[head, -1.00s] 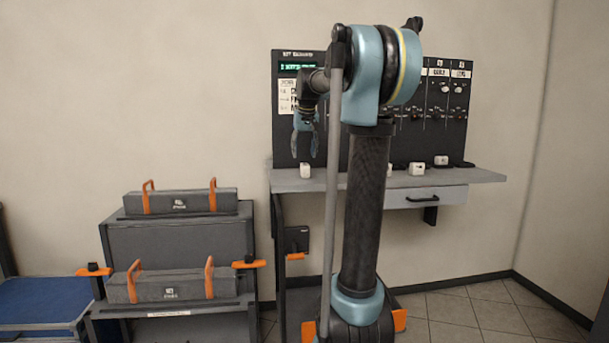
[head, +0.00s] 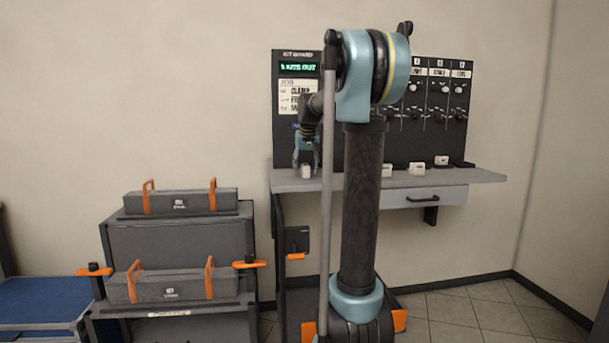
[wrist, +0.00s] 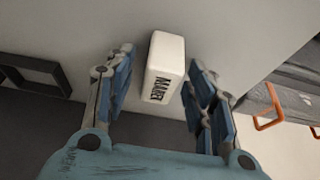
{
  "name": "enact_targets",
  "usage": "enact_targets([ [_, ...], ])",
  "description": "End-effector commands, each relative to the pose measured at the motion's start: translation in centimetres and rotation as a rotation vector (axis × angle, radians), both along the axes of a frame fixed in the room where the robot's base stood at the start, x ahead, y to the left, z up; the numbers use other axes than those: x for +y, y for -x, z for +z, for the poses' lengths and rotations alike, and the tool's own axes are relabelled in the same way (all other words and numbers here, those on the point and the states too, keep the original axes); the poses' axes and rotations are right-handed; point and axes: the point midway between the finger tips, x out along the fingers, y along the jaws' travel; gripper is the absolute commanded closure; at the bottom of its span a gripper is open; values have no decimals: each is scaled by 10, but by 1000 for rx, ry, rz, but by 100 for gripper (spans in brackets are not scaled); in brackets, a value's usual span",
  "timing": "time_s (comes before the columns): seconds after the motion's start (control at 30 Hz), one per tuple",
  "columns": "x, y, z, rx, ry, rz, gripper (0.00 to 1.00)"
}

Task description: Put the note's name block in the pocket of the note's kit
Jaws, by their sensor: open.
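A white name block (wrist: 165,62) lies on the grey shelf between the open fingers of my gripper (wrist: 160,95) in the wrist view. Its dark lettering looks like "MABEL", though it is hard to be sure. In the head view the block (head: 306,171) is at the shelf's left end, with my gripper (head: 304,160) down around it. The note (head: 297,97) on the kit board reads "JOB", "CLAMP" and more lines partly hidden by my arm. Two grey kits with orange handles are at the left, an upper one (head: 190,204) and a lower one (head: 165,290); their labels are too small to read.
Other white blocks (head: 417,169) (head: 441,160) stand further right on the shelf (head: 460,177). The dark kit board (head: 430,120) rises behind them. A dark frame (wrist: 35,75) lies on the shelf in the wrist view. A blue-topped stand (head: 40,300) is at the far left.

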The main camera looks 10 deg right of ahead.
Motion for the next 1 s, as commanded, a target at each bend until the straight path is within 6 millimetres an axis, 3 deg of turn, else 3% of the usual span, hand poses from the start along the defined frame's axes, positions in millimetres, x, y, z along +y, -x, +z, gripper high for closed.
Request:
enact_targets([
  [0.03,0,0,0,0,0,0,50],
  [0.23,-1,0,0,0,0,-1,95],
  [0.27,-1,0,0,0,0,-1,98],
  [0.67,-1,0,6,0,1,-1,100],
  [1.0,-1,0,61,0,0,-2,100],
])
